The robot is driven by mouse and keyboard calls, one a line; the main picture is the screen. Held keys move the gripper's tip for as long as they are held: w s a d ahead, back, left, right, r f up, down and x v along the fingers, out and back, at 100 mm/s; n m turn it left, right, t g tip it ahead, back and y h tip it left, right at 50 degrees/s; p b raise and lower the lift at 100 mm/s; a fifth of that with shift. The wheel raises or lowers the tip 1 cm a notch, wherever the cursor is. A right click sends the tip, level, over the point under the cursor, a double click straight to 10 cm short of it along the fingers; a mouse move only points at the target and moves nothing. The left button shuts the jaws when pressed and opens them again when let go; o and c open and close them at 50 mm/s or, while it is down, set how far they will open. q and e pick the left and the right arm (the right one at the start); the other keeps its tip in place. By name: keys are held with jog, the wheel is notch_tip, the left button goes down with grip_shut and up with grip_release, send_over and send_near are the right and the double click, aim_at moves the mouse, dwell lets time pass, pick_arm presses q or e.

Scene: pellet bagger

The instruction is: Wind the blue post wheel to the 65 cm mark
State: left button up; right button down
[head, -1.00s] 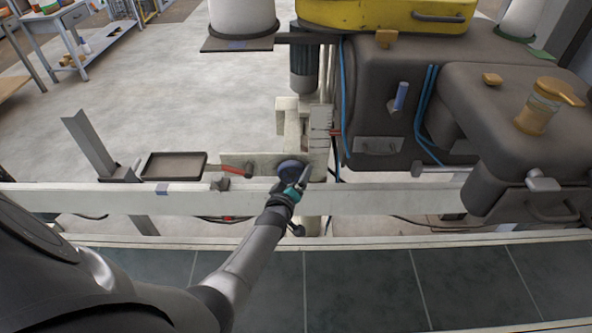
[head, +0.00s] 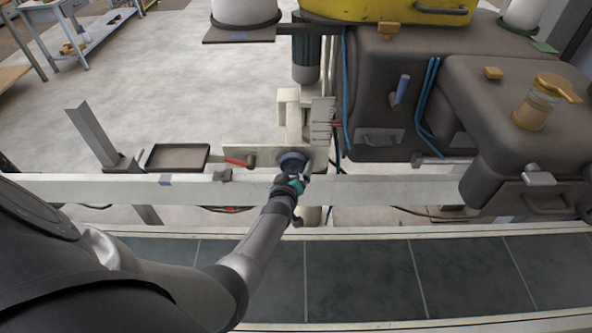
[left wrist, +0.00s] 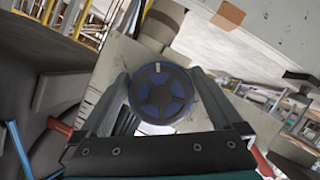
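The blue post wheel (head: 292,162) is on a pale plate at the foot of the post, in the middle of the head view. In the left wrist view the spoked blue wheel (left wrist: 161,93) faces the camera, with a pale mark at its upper rim. My left gripper (head: 300,180) is at the wheel. Its two fingers (left wrist: 158,105) stand apart on either side of the wheel; whether they touch the rim I cannot tell. The scale plate (head: 322,122) with dark tick marks is on the post above the wheel; its numbers are too small to read. My right gripper is out of view.
A pale rail (head: 400,190) runs across in front of the post. A red-handled lever (head: 238,161) and a dark tray (head: 176,157) are left of the wheel. Dark machine housings (head: 385,95) with blue hoses stand at the right.

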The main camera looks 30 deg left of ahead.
pick_arm(q)
jog(key=shift+s+d+r+p, duration=0.2)
jog(key=shift+s+p, duration=0.15)
jog(key=shift+s, duration=0.1)
jog(key=p+v, duration=0.5)
jog(key=v, duration=0.9)
jog(key=shift+s, duration=0.1)
